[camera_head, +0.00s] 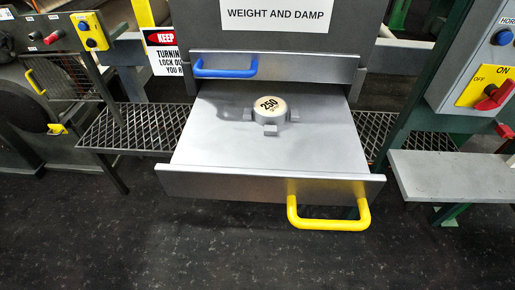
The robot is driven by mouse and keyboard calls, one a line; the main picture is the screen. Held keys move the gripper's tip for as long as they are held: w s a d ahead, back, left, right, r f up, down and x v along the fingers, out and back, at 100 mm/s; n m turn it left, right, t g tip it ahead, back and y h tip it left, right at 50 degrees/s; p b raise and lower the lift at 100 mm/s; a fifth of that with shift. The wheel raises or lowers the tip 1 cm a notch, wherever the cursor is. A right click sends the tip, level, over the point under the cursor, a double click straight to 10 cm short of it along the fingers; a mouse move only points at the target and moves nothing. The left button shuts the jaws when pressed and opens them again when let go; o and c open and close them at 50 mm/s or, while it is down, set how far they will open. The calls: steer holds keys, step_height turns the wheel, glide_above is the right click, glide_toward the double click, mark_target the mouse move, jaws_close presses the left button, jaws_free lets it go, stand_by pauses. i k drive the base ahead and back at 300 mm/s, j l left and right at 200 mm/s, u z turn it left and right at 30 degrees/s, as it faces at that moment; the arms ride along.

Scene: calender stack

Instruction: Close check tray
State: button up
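The check tray (210,145) is a flat grey metal drawer, pulled out from the cabinet under the "WEIGHT AND DAMP" sign. Its front panel (230,186) faces me and carries a yellow handle (329,224) right of the middle. A round weight (269,108) marked 250 stands on the tray toward the back, on small feet. My gripper does not show in the head view.
A shut drawer with a blue handle (225,72) sits above the tray. Mesh shelves (135,127) flank it. A grey side table (450,175) and a switch panel (485,80) stand at right. Dark floor in front is clear.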

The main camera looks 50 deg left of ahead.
mark_target(317, 157)
steer(key=u, duration=1.1)
